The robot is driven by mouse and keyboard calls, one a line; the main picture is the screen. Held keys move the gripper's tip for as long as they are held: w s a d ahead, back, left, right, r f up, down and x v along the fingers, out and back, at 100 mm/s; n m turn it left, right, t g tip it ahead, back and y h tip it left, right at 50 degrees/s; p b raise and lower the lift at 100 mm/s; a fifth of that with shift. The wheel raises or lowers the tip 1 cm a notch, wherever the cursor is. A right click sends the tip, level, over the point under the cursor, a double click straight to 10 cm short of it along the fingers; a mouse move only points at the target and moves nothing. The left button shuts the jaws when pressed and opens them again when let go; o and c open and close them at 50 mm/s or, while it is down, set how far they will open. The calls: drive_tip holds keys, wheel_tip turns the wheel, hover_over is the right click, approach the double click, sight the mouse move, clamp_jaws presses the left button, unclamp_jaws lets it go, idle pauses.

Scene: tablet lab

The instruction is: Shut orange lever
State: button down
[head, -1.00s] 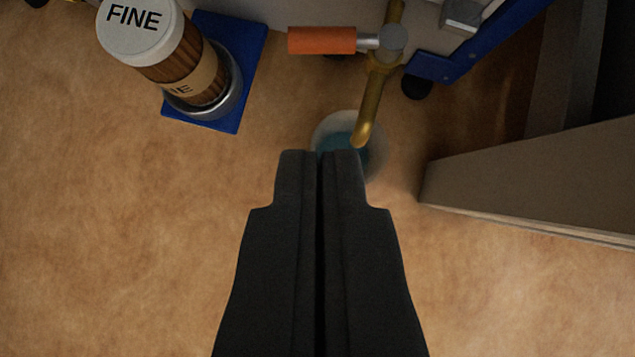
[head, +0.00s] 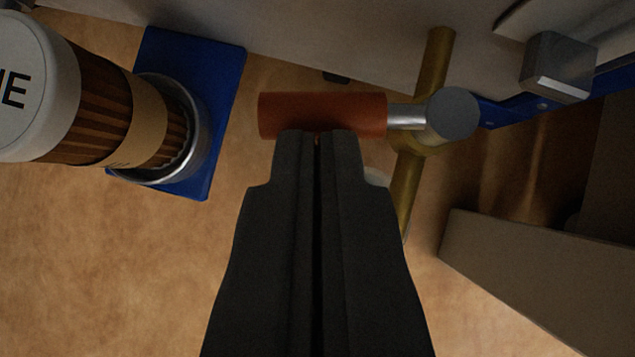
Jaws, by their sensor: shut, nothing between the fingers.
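The orange lever (head: 325,112) is a short cylinder on a silver stem, joined to a round grey hub (head: 452,113) on a brass tap (head: 432,70). It points left from the hub, across the picture. My gripper (head: 317,137) is shut and empty. Its fingertips overlap the lower edge of the lever in the head view; I cannot tell whether they touch it. The cup under the tap is almost wholly hidden behind my gripper, with only a pale sliver of its rim showing.
A brown ribbed container with a white lid (head: 28,88) stands in a metal ring on a blue plate (head: 215,95) at left. A grey block (head: 540,270) is at right. A metal knob (head: 560,65) sits at upper right. Tan surface is clear at lower left.

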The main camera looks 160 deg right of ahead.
drive_tip(key=shift+w+a+f, duration=0.15)
drive_tip(key=shift+w+a, duration=0.25)
drive_tip(key=shift+w, duration=0.55)
drive_tip(key=shift+a, duration=0.1)
drive_tip(key=shift+s+d, duration=0.4)
drive_tip(key=shift+d, duration=0.05)
